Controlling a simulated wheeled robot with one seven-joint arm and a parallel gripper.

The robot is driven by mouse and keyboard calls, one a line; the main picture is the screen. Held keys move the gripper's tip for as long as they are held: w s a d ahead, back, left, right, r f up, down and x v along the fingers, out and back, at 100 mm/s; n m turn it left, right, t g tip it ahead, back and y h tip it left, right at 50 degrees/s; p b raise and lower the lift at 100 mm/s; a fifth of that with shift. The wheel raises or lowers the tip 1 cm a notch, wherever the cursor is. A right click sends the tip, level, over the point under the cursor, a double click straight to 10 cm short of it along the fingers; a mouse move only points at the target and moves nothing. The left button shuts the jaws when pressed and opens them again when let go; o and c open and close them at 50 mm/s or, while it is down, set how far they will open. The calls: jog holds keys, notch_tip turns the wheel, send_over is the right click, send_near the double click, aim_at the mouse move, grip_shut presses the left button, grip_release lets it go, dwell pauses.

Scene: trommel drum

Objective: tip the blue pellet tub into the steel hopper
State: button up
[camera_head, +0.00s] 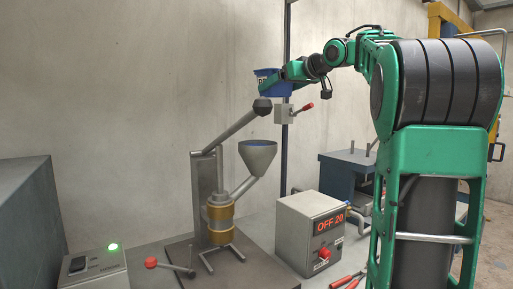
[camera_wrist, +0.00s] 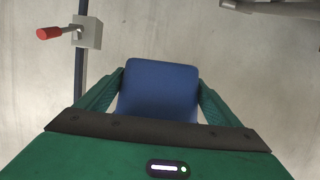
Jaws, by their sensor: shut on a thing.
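The blue pellet tub (camera_head: 273,83) is held up in the air, above and slightly right of the steel hopper, in the head view. My gripper (camera_head: 285,79) is shut on it. In the wrist view the blue tub (camera_wrist: 160,90) sits between the two green fingers of my gripper (camera_wrist: 159,98). Its inside and any pellets are hidden. The steel hopper (camera_head: 258,160) is a grey funnel on the press stand, and its mouth looks blue inside. The tub is apart from the hopper.
The press's lever with a dark ball knob (camera_head: 262,106) rises close to the tub. A red-handled switch box (camera_head: 291,113) hangs on a post behind. A control box reading OFF 20 (camera_head: 311,233) and red-handled pliers (camera_head: 348,281) are on the bench.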

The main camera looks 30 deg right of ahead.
jog(key=shift+s, duration=2.95)
